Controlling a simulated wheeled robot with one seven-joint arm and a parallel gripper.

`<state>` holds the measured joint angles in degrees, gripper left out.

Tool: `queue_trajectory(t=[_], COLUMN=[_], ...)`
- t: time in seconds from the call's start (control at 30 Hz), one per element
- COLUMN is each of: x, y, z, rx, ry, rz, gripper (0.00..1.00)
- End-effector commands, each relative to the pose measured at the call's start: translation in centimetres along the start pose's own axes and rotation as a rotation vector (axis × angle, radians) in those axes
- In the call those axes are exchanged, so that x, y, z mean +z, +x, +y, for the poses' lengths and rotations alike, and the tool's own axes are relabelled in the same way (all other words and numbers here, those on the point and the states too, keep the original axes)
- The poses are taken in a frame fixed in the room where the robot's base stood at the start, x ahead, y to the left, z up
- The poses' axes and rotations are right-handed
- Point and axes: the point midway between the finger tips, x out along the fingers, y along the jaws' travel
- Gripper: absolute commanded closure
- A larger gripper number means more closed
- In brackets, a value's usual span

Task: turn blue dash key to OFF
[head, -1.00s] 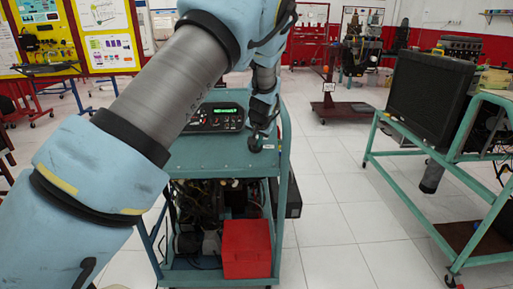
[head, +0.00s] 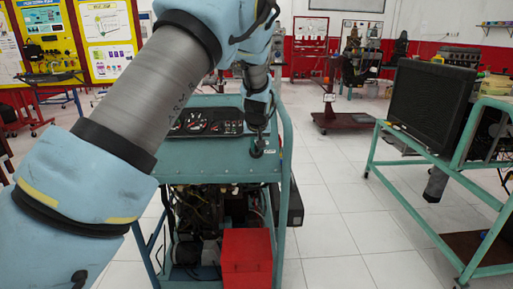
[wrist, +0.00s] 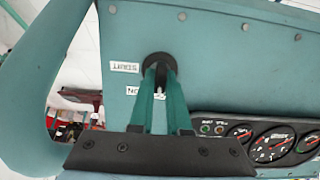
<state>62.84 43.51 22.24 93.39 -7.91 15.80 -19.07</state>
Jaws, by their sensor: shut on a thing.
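The teal engine trainer cart (head: 222,172) stands ahead of me, with its dash panel (head: 203,124) at the top. In the wrist view, the key switch has a round black collar (wrist: 158,57) on the teal panel. START and ON labels (wrist: 124,67) sit beside it. My gripper (wrist: 160,76) is shut on the key at this collar, and the fingers hide most of the key. No blue on the key can be made out. In the head view, my gripper (head: 257,150) is at the right side of the panel. The OFF mark is not visible.
Round gauges (wrist: 270,146) lie beside the key in the wrist view. The cart's side rail (head: 286,150) runs close to the right of my gripper. A red box (head: 246,258) sits low on the cart. A dark monitor (head: 433,103) stands on another teal frame at right. Floor between is clear.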

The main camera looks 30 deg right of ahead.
Motion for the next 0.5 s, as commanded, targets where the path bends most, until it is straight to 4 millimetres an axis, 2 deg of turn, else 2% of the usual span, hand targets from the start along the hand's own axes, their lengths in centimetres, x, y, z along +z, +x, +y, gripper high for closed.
queue_trajectory(t=[0.27, 0.3, 0.5], x=[0.16, 0.16, 0.12], y=[0.09, 0.09, 0.09], z=[-0.02, -0.03, -0.08], rx=[-0.001, -0.001, -0.002], ry=[-0.002, -0.002, -0.002], rz=[-0.003, -0.003, -0.003], gripper=[1.00, 0.80, 0.58])
